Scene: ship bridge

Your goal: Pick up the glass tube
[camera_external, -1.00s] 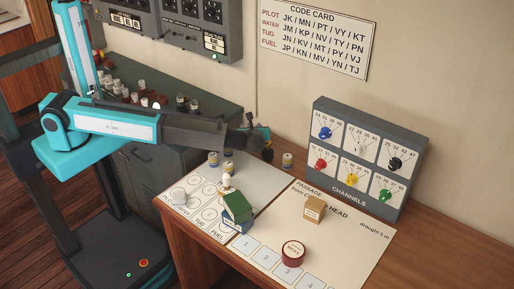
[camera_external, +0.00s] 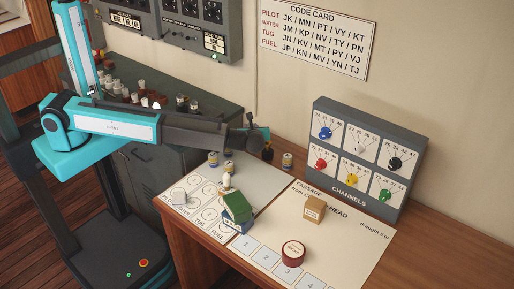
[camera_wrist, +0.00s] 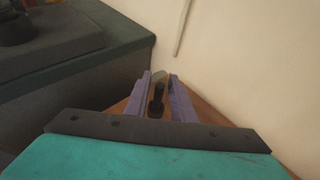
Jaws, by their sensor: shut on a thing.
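My gripper (camera_external: 264,143) is over the back of the desk, near the wall and left of the channels panel. In the wrist view, its two purple fingers (camera_wrist: 162,84) are closed around a dark, narrow thing (camera_wrist: 157,98) with a paler, greyish end. The dark lower end of this thing (camera_external: 267,154) shows just below my gripper in the external view.
Small jars (camera_external: 287,160) stand nearby on the desk. Green and blue blocks (camera_external: 237,207), a tan box (camera_external: 314,209) and a red round tin (camera_external: 293,253) are on the papers. The channels panel (camera_external: 350,196) stands at right. A dark cabinet (camera_external: 150,160) holds several bottles.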

